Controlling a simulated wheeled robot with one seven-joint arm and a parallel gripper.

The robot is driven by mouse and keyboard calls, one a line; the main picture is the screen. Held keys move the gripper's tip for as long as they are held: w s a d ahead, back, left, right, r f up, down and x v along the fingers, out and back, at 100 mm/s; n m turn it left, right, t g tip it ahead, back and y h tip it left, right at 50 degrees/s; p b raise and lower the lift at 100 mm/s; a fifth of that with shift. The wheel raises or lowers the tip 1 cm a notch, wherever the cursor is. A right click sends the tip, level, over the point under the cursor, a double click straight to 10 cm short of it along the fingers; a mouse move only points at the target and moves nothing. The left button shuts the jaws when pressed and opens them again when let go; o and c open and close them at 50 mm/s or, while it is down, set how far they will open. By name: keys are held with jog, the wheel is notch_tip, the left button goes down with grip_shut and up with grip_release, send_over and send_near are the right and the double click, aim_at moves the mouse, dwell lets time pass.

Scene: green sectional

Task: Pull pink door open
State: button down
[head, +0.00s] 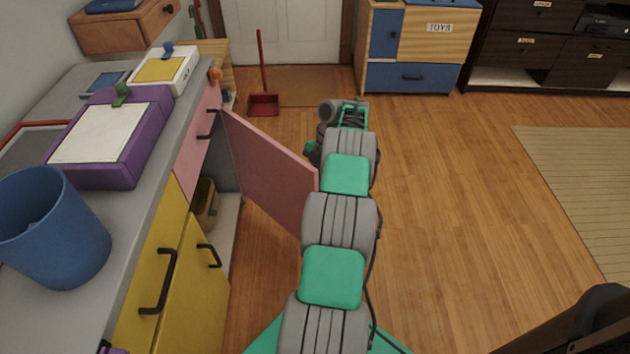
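The pink door (268,170) stands swung out from the grey counter's cabinet, its panel reaching into the room toward my arm. The cabinet opening beside it shows a shelf with a tan container (205,203). My gripper (314,151) is at the far end of the arm, just past the door's outer edge and mostly hidden behind my arm links. Its fingers do not show clearly, and I cannot tell whether it touches the door.
Yellow cabinet fronts (187,295) with black handles are at the near left. A blue bin (50,228) and a purple box (112,140) stand on the counter (130,215). A red dustpan (263,104) is on the floor near the white door. The wooden floor (450,190) right of my arm is clear.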

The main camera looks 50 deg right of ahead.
dwell(0.4)
jog(key=c, duration=1.5)
grip_release()
